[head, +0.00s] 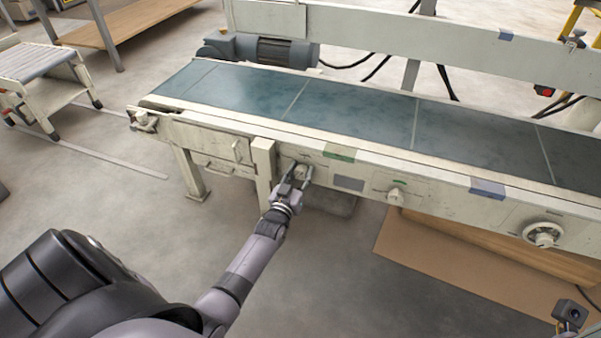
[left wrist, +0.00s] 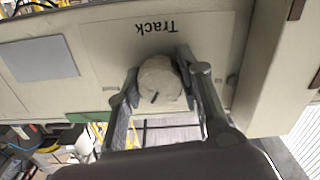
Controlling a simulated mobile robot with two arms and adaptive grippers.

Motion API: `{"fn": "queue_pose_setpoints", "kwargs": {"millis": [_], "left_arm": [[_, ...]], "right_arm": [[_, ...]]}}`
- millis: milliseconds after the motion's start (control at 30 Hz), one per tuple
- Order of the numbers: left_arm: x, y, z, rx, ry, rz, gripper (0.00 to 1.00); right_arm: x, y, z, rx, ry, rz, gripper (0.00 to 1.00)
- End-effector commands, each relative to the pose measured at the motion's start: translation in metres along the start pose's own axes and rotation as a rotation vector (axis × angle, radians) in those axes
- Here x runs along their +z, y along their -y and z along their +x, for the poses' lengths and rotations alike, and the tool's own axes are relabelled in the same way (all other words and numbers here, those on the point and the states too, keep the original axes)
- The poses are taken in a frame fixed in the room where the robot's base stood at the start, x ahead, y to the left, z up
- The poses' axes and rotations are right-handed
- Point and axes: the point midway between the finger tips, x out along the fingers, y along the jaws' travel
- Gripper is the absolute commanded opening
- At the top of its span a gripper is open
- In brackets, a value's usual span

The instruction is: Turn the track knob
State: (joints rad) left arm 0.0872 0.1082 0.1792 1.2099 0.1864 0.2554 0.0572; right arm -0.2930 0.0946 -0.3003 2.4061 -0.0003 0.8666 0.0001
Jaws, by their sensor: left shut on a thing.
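The track knob (left wrist: 158,84) is a round, off-white knob with a short dark mark, on the conveyor's side panel. In the left wrist view the word "Track" shows upside down beside it. My left gripper (left wrist: 155,90) is shut on the knob, with one finger on each side of it. In the head view the left gripper (head: 299,180) reaches the side panel near the left post, and its fingers partly hide the knob (head: 301,171). My right gripper's fingers are not seen in either view.
The conveyor (head: 345,118) has a dark belt and a pale frame. Along its side sit another knob (head: 396,195) and a larger dial (head: 542,234). A support post (head: 264,170) stands just left of my left gripper.

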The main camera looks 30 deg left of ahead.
Motion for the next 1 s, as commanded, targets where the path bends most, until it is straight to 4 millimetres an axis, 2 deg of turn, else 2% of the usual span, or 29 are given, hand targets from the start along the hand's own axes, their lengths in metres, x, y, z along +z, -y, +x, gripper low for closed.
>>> {"fn": "queue_pose_setpoints", "kwargs": {"millis": [200,233,533,867,1000], "left_arm": [[0.001,0.000,0.000,0.000,0.001,-0.002,0.06],[0.001,0.000,0.000,0.000,0.001,-0.002,0.34],[0.000,0.000,0.000,0.000,0.000,-0.002,0.54],[0.000,0.000,-0.002,0.000,0.000,-0.002,0.54],[0.002,0.000,-0.017,0.000,0.002,-0.002,0.54]], "right_arm": [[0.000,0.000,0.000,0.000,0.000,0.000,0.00],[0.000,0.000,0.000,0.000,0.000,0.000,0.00],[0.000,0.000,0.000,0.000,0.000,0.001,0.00],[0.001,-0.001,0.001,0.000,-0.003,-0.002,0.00],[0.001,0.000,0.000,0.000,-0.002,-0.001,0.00]]}}
